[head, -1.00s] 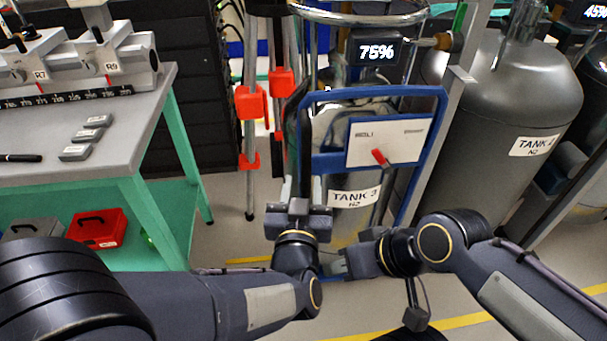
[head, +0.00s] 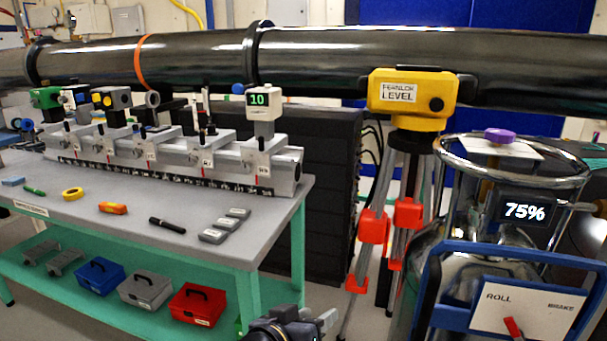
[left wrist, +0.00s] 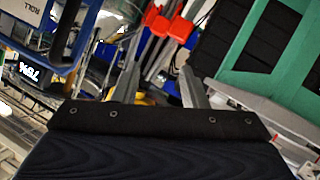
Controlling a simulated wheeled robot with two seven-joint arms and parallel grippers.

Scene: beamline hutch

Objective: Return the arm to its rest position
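My left gripper (head: 318,319) shows at the bottom edge of the head view, right of the table's front corner and low in front of the black cabinet. Only its wrist end and fingers show there; the rest of the left arm is below the picture. In the left wrist view, the two grey fingers of my left gripper (left wrist: 160,88) stand apart with nothing held between them. My right arm and right gripper are outside both views.
A grey-topped table (head: 130,215) with a rail of optics stands at left, with toolboxes on its green shelf. A yellow level (head: 411,98) stands on a tripod (head: 378,225). A blue-framed tank cart (head: 430,290) stands at right, close to my left gripper.

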